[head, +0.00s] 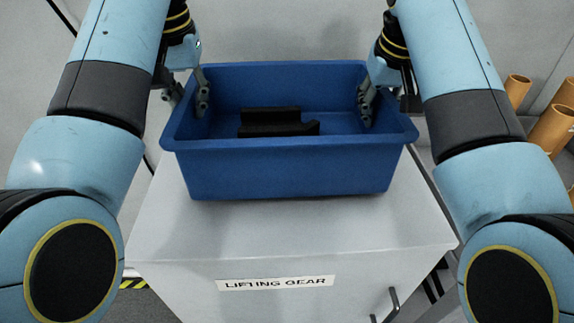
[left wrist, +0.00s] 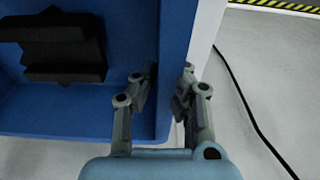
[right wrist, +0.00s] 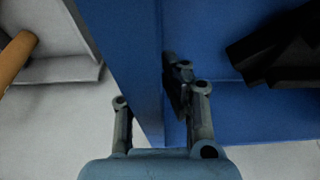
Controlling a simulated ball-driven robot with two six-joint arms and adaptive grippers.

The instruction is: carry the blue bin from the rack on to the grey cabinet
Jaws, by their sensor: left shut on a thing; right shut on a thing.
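The blue bin (head: 290,170) is over the top of the grey cabinet (head: 290,235), upright; I cannot tell whether it touches the top. A black part (head: 277,122) lies inside the bin; it also shows in the left wrist view (left wrist: 62,45). My left gripper (head: 188,95) is shut on the bin's left wall, one finger inside and one outside, as the left wrist view (left wrist: 160,95) shows. My right gripper (head: 380,95) is shut on the right wall the same way, seen in the right wrist view (right wrist: 150,95). The rack is not clearly visible.
The cabinet front carries a "LIFTING GEAR" label (head: 275,283) and a dark handle (head: 391,303). Orange-brown tubes (head: 552,128) stand at the right. A black cable (left wrist: 245,100) runs along the floor beside the cabinet, with yellow-black floor tape (left wrist: 285,6) beyond.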

